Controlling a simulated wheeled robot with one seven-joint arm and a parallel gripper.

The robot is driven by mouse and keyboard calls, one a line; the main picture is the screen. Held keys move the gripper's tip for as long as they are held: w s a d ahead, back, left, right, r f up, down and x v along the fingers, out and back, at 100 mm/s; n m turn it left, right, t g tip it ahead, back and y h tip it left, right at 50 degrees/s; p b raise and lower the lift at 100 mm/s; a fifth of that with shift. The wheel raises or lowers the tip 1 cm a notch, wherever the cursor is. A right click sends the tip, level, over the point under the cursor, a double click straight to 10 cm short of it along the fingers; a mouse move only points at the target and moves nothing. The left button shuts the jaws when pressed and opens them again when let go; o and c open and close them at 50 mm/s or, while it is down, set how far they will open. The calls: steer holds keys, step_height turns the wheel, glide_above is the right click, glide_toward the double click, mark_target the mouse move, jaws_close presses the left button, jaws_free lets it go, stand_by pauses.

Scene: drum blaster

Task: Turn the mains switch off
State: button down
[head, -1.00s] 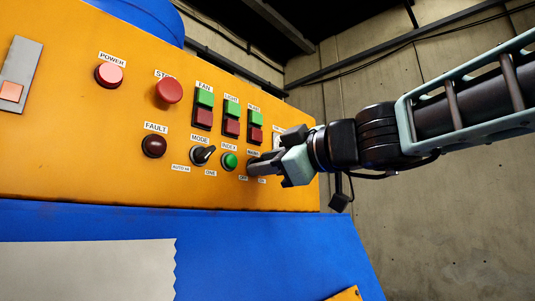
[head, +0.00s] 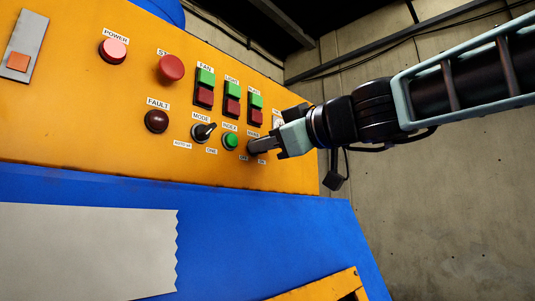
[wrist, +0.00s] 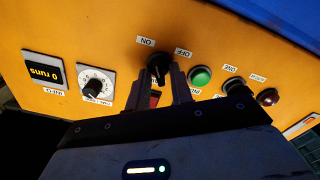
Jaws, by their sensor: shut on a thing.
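The mains switch is a black rotary knob (wrist: 158,66) on the orange panel, between its ON and OFF labels in the wrist view. My gripper (wrist: 168,76) is shut on this knob, with one finger on each side. In the head view my gripper (head: 256,147) reaches in from the right, its fingertips at the panel's lower right. They hide most of the knob there, and I cannot tell exactly which label its pointer faces.
A green INDEX button (head: 231,141) and the black MODE selector (head: 203,132) sit close to the left. Green and red button pairs (head: 232,98) are just above. A round dial (wrist: 95,87) and a display (wrist: 43,72) are on the knob's other side.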

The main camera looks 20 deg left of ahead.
steer(key=shift+w+d+m+b, duration=0.15)
steer(key=shift+m+b, duration=0.65)
steer(key=shift+m, duration=2.65)
steer(key=shift+w+a+m+b, duration=0.1)
steer(key=shift+m+b, duration=0.65)
steer(key=shift+m, duration=3)
steer(key=c, duration=1.5)
jaws_free()
steer(key=shift+c, duration=0.2)
steer(key=shift+d, duration=0.1)
steer(key=b+v, duration=0.9)
steer(key=v, duration=0.8)
steer(key=shift+d, duration=0.15)
